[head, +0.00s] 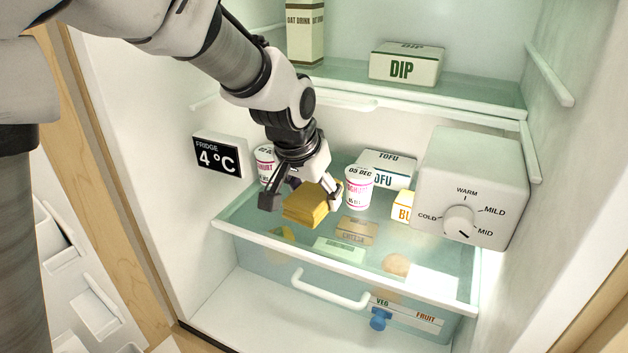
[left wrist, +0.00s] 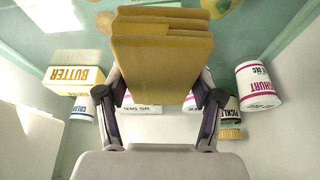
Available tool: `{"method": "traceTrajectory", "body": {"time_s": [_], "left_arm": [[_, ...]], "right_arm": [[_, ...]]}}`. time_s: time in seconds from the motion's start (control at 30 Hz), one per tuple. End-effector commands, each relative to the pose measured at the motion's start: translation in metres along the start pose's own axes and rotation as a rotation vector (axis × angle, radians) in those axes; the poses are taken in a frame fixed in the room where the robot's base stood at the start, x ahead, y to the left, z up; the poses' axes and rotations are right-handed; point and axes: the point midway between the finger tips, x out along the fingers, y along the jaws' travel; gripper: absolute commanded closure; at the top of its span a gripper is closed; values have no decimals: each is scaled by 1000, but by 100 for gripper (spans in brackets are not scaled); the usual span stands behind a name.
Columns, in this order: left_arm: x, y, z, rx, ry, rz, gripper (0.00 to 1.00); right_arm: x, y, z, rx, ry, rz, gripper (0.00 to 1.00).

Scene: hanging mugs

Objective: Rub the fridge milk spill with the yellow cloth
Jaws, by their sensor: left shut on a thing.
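My left gripper (head: 305,196) reaches into the fridge and is shut on the folded yellow cloth (head: 306,205). It holds the cloth over the lower glass shelf (head: 250,229), in front of the yoghurt pots. In the left wrist view the cloth (left wrist: 162,62) sits between the two fingers (left wrist: 160,98) and hides part of the shelf behind it. I cannot tell if the cloth touches the glass. A bright white patch (head: 433,282) lies at the shelf's front right; I cannot tell whether it is milk or light. My right gripper is not in view.
A yoghurt pot (head: 358,187), tofu box (head: 386,168) and butter box (head: 403,206) stand behind and right of the cloth. The thermostat box (head: 471,190) juts out at right. A drawer with a white handle (head: 330,289) is below. The shelf's front strip looks clear.

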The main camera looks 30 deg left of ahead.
Motion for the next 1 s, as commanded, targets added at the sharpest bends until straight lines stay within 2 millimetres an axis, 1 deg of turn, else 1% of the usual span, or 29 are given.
{"method": "traceTrajectory", "body": {"time_s": [0.1,0.3,0.77,0.8,0.9,1.0], "left_arm": [[-10,0,-5,0,3,0,61],[-21,0,-8,0,0,0,61],[-21,0,-8,0,0,0,61],[-21,0,-8,0,0,0,37],[-21,0,-8,0,0,0,67],[-21,0,-8,0,0,0,67]], "right_arm": [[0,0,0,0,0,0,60],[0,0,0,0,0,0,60],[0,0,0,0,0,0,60],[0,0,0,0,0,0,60],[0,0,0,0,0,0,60],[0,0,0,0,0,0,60]]}}
